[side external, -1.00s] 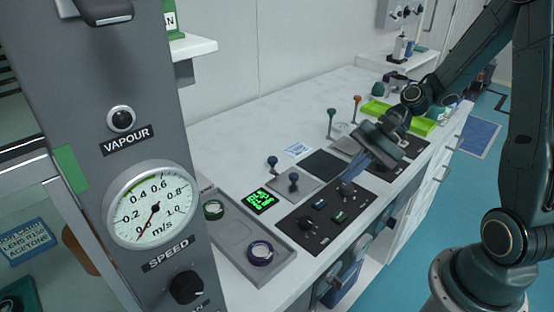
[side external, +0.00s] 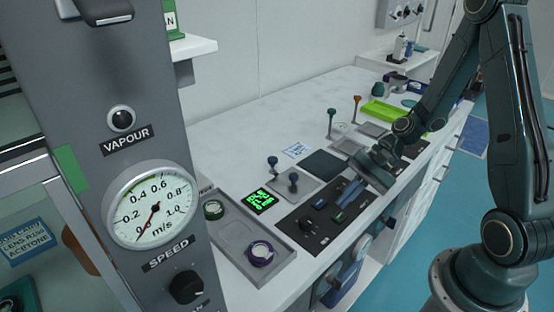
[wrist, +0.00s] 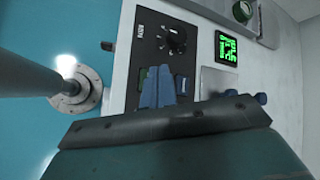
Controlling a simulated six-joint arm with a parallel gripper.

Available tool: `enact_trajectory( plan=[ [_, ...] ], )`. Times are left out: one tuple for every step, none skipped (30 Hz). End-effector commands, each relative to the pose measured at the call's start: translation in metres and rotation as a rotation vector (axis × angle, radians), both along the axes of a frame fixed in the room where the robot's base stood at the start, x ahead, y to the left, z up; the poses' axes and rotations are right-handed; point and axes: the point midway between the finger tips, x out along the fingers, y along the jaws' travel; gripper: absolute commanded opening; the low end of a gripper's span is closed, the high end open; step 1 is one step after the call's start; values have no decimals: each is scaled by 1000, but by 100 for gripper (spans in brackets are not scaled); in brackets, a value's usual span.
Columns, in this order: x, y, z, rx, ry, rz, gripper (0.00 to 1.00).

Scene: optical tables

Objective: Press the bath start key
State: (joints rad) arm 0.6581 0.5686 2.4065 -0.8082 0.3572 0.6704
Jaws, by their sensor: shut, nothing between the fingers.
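The black control panel (side external: 298,214) lies on the bench with a black knob (side external: 306,224), a dark blue key (side external: 320,203) and a green key (side external: 340,217). Their labels are too small to read, so I cannot tell which one is the bath start key. My gripper (side external: 342,202) is shut and empty, tilted low over the right part of the panel, with its blue fingertips close to the keys. In the wrist view the fingers (wrist: 158,72) point toward the knob (wrist: 174,41) and partly hide the keys. Contact with a key cannot be told.
A lit green display (side external: 260,200) stands left of the panel. A grey tray (side external: 232,240) holds a green-capped and a purple ring-shaped item. Blue-knobbed levers (side external: 293,179) and a dark mat (side external: 323,164) lie behind. A lime green tray (side external: 385,112) is farther back.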

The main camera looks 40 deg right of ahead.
Motion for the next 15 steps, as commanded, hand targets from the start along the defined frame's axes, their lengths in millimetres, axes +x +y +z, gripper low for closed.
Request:
enact_trajectory(
  plan=[
    [0,0,-4,2,3,0,0],
    [0,0,-6,1,2,0,0],
    [0,0,-8,0,1,0,0],
    [0,0,-9,1,2,0,0],
    [0,0,-11,0,1,0,0],
    [0,0,-12,-1,1,1,0],
    [0,0,-13,-1,1,1,0],
    [0,0,-13,-1,1,1,0],
    [0,0,-14,-1,1,1,0],
    [0,0,-14,-1,1,1,0],
    [0,0,-14,-1,1,1,0],
    [0,0,-14,-1,0,0,0],
    [0,0,-14,-1,0,0,0],
    [0,0,-14,-1,0,0,0],
    [0,0,-14,-1,0,0,0]
  ],
)
